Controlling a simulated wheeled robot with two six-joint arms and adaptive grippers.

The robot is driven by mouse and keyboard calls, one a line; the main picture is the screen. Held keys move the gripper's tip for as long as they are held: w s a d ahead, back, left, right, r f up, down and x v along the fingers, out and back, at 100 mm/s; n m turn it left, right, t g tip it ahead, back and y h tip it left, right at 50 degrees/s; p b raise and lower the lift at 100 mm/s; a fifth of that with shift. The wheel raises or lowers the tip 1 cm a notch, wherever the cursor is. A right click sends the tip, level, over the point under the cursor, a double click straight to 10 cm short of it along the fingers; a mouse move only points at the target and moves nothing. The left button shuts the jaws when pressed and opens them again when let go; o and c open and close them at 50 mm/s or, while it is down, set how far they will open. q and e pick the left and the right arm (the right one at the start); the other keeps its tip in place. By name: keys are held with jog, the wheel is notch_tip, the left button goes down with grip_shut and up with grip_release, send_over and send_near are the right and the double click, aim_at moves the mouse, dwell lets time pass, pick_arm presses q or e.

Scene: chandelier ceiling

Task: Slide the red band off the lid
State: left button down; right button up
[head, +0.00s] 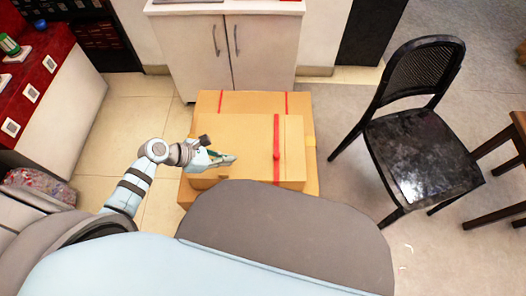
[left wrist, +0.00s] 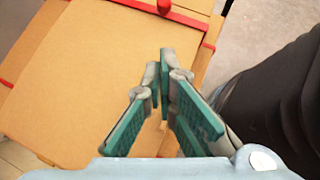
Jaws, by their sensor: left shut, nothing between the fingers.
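A cardboard box (head: 250,132) with a tan lid stands on a larger cardboard base in the middle of the head view. The red band (head: 276,136) runs across the lid right of its middle, with a red knob on it. In the left wrist view the red band (left wrist: 190,20) and knob (left wrist: 164,6) show at the top edge. My left gripper (head: 228,159) is over the left front part of the lid, left of the band and apart from it. Its green-padded fingers (left wrist: 160,100) are shut and empty. My right gripper is not in view.
A white cabinet (head: 228,60) stands behind the box. A black chair (head: 420,150) is at the right, with a wooden table edge (head: 504,140) beyond it. A red-topped counter (head: 40,75) is at the left. Tiled floor is clear left of the box.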

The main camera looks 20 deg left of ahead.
pick_arm(q)
jog(key=b, duration=0.5)
send_near(262, 162)
jog(key=x, duration=0.3)
jog(key=shift+d+f, duration=0.25)
jog(key=shift+f, duration=0.05)
jog(key=d, duration=0.1)
jog(key=w+d, duration=0.1)
jog(key=w+d+b, duration=0.1)
jog(key=shift+w+f, duration=0.2)
jog(key=shift+f, duration=0.1)
jog(key=shift+w+d+r, duration=0.1)
jog(key=shift+w+d, duration=0.15)
jog(key=shift+d, duration=0.2)
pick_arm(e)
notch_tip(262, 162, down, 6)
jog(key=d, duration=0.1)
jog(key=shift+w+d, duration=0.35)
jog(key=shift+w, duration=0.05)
pick_arm(q)
jog(key=shift+r, duration=0.1)
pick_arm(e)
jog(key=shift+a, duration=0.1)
